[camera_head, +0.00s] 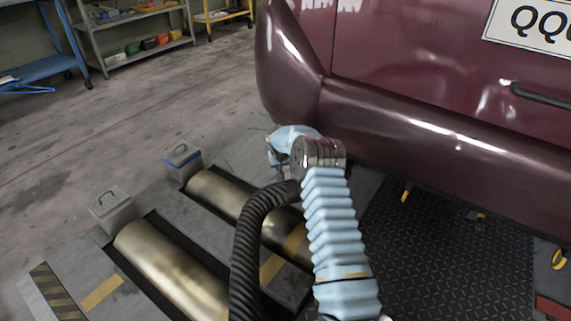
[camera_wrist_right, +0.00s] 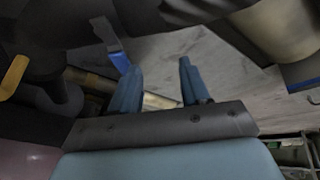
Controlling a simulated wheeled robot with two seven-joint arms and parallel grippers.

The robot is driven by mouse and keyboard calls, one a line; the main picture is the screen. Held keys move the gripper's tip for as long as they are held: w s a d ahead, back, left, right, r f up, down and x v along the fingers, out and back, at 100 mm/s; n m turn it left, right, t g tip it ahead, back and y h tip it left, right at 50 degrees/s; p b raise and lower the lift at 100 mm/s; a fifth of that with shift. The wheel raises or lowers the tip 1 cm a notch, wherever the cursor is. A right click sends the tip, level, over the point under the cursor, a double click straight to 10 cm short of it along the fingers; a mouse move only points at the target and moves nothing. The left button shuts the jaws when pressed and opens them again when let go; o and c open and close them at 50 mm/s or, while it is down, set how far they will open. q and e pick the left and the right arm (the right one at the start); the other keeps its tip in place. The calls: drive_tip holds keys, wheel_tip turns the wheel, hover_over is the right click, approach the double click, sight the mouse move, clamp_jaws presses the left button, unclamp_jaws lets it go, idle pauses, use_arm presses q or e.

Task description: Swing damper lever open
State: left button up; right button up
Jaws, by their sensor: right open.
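In the right wrist view a grey lever with a blue end (camera_wrist_right: 122,62) hangs from dark shapes at the top. It may be the damper lever, but I cannot tell for sure. My right gripper (camera_wrist_right: 160,65) is open, its two blue fingers apart. The lever's blue end appears just above the left finger; I cannot tell whether they touch. Nothing is seen held between the fingers. In the head view my right arm reaches up to beside the car's corner, with the light-blue hand (camera_head: 290,135) at its end; its fingertips are mostly hidden. My left gripper is out of view.
A maroon car (camera_head: 430,115) fills the upper right. Metallic rollers (camera_head: 165,265) lie in the floor, with two grey boxes (camera_head: 113,210) at their ends. A black ribbed hose (camera_head: 248,240) runs beside my arm. Yellow handles (camera_head: 405,195) show below the car.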

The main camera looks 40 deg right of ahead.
drive_tip(key=a+r+p, duration=0.1)
drive_tip(key=a+r, duration=0.7)
drive_tip(key=r, duration=0.4)
drive_tip(key=shift+r, duration=0.4)
drive_tip(key=shift+w+a, duration=0.1)
drive_tip(key=shift+w, duration=0.05)
